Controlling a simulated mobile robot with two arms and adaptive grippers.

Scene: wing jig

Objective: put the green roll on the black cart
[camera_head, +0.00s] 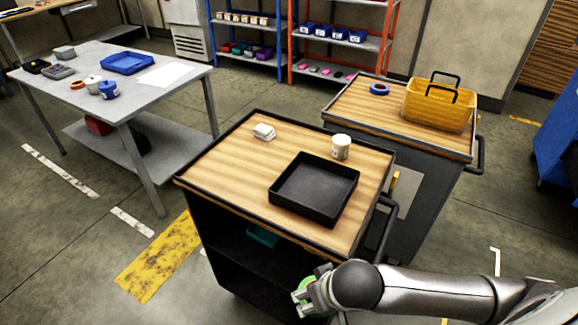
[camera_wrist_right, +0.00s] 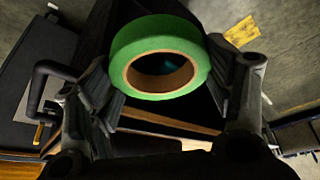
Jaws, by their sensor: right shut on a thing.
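The green roll (camera_head: 304,284) is a ring of green tape with a brown core, and it fills the right wrist view (camera_wrist_right: 125,60). My right gripper (camera_head: 307,293) is shut on it, one finger on each side. In the head view the gripper and roll are at the bottom middle, in front of the near cart's open side; their exact height and gap to the cart are hard to tell. The near black cart (camera_head: 225,165) has a wood top with a dark rim. My left gripper is not in view.
The cart top holds a black tray (camera_head: 318,211), a white cup (camera_head: 341,146) and a small white stack (camera_head: 264,131). Its left part is clear. A second cart (camera_head: 345,108) behind right carries a yellow basket (camera_head: 425,105) and blue roll (camera_head: 379,89). A grey table (camera_head: 180,90) stands left.

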